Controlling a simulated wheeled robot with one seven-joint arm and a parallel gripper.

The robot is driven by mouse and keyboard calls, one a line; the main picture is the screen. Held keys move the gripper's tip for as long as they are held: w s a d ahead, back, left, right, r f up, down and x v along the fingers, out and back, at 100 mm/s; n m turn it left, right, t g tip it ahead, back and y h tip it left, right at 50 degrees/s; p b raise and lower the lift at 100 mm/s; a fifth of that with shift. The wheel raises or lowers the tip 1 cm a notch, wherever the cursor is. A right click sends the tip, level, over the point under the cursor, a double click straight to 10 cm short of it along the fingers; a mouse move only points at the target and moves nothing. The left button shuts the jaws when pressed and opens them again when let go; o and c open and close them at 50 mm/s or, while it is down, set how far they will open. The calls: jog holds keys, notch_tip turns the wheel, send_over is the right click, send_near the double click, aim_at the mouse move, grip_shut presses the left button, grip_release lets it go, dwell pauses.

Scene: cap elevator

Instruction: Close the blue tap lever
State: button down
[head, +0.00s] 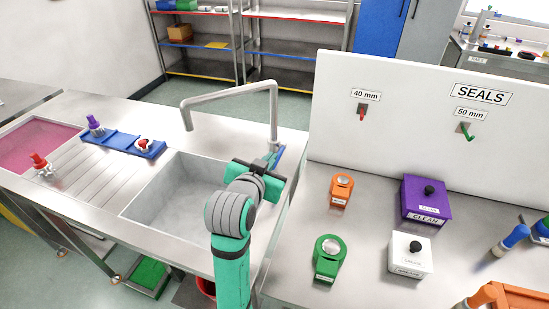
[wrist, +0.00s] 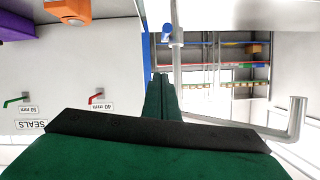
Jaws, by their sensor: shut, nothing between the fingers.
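The grey tap (head: 273,115) stands at the right back corner of the sink, its long spout bent out to the left over the basin. A blue part (head: 281,153), which looks like the lever, shows at the tap's base, partly hidden behind my gripper (head: 262,170). My gripper is close to the tap's base, on the near side. In the wrist view, which is upside down, my green fingers (wrist: 159,84) are together and empty. A small blue piece (wrist: 167,29) sits beyond the fingertips by the grey pipe (wrist: 176,55). I cannot tell whether the fingers touch the lever.
The sink basin (head: 170,198) is left of my arm. A blue rack (head: 122,142) lies on the drainboard.

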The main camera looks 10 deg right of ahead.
jog(key=w+d+f, duration=0.1)
jog(key=w+f, duration=0.1)
jog(key=w+d+f, duration=0.1)
jog(key=w+f, duration=0.1)
jog(key=w, duration=0.1)
jog(key=w+d+f, duration=0.1)
jog(key=w+f, duration=0.1)
jog(key=w, duration=0.1)
jog(key=shift+w+f, duration=0.1)
jog(key=shift+w, duration=0.1)
jog(key=shift+f, duration=0.8)
jog(key=shift+d, duration=0.1)
jog(key=shift+s+a+f, duration=0.1)
jog(key=shift+a+f, duration=0.1)
jog(key=shift+f, duration=0.45)
jog(key=shift+r, duration=0.1)
